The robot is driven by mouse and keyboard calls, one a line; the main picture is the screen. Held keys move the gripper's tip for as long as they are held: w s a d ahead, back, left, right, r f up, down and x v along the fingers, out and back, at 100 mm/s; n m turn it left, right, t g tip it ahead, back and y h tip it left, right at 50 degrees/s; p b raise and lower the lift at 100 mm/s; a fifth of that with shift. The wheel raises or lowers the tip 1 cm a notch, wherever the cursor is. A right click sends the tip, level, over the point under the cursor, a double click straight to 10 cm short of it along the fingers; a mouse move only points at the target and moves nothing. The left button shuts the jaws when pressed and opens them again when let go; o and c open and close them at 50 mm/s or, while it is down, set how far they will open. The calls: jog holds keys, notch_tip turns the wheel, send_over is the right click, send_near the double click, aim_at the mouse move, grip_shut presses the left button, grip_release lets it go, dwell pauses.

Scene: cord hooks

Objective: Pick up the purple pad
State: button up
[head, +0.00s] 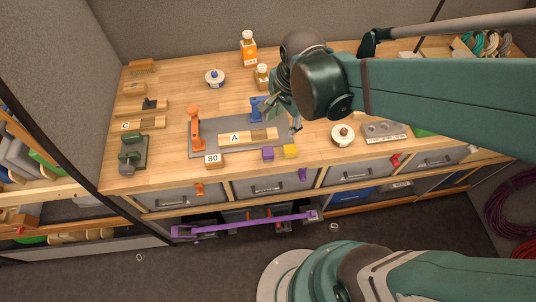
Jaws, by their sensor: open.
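The purple pad (268,153) looks like a small square block. It lies near the front edge of the workbench, in front of the wooden block marked A (240,137) and just left of a yellow pad (290,151). My gripper (283,117) is open above the bench, behind the purple pad and apart from it. It points down near the right end of the grey mat (205,148). My arm hides part of the bench behind it.
An orange clamp-like tool (195,128) and a blue one (257,107) stand on the mat. A block marked 80 (213,160) lies left of the pads. A round tin (342,135) sits right. A purple hook (303,174) is on the drawer front below.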

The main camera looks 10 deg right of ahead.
aim_at(268, 150)
jog(key=a+f+m, duration=0.1)
jog(key=f, duration=0.1)
jog(key=a+f+m+g+b, duration=0.1)
jog(key=f+m, duration=0.1)
jog(key=a+f+m, duration=0.1)
jog(key=f, duration=0.2)
jog(key=shift+w+a+m+g, duration=0.1)
jog(key=shift+a+m+g, duration=0.2)
jog(key=shift+a+g, duration=0.1)
jog(key=shift+a+f+m, duration=0.25)
jog(key=shift+f+m, duration=0.25)
jog(key=shift+f, duration=0.05)
jog(key=shift+f+b, duration=0.4)
jog(key=shift+f, duration=0.9)
jog(key=shift+f, duration=0.15)
jog(key=shift+a+f+b, duration=0.2)
jog(key=shift+f+b, duration=0.1)
jog(key=shift+f, duration=2.15)
jog(key=c, duration=0.9)
